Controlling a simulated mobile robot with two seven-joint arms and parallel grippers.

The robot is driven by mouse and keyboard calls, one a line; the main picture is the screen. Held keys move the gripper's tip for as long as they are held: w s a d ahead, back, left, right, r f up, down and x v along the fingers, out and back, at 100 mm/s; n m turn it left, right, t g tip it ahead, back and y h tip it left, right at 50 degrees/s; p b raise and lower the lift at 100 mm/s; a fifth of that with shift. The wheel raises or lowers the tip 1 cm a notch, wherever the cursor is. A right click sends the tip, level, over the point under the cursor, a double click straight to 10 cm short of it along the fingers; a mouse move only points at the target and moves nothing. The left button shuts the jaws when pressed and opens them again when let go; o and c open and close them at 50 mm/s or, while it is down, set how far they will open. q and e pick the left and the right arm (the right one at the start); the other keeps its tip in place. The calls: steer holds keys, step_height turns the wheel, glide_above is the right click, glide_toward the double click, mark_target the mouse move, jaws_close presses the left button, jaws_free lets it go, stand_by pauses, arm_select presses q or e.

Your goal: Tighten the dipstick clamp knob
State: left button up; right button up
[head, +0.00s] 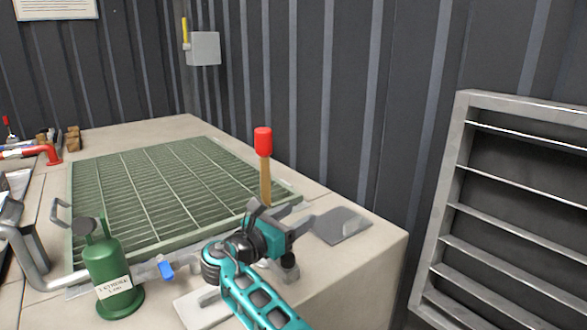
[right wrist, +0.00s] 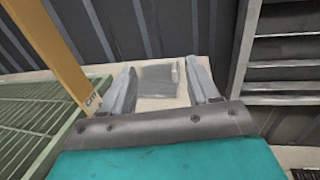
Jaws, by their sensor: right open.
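I cannot pick out a dipstick clamp knob with certainty. A small dark knob-like part (head: 288,266) shows just under my right gripper in the head view, partly hidden by it. My right gripper (head: 298,221) is open and empty above the bench's front right part. A dark grey plate (head: 341,225) lies flat on the bench beyond its fingers. In the right wrist view, that plate (right wrist: 158,80) shows between the two parted fingers of the right gripper (right wrist: 160,88). My left gripper is not in view.
A red-headed mallet (head: 264,150) stands upright beside the green grate (head: 150,185). A green labelled canister (head: 110,268) and a blue handle (head: 165,269) are left of my right arm. A louvred frame (head: 520,205) stands at the right.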

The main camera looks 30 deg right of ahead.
arm_select(q)
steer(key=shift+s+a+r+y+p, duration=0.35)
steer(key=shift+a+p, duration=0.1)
steer(key=shift+p, duration=0.35)
arm_select(e)
step_height(320, 180, up, 11)
steer(key=shift+f, duration=0.15)
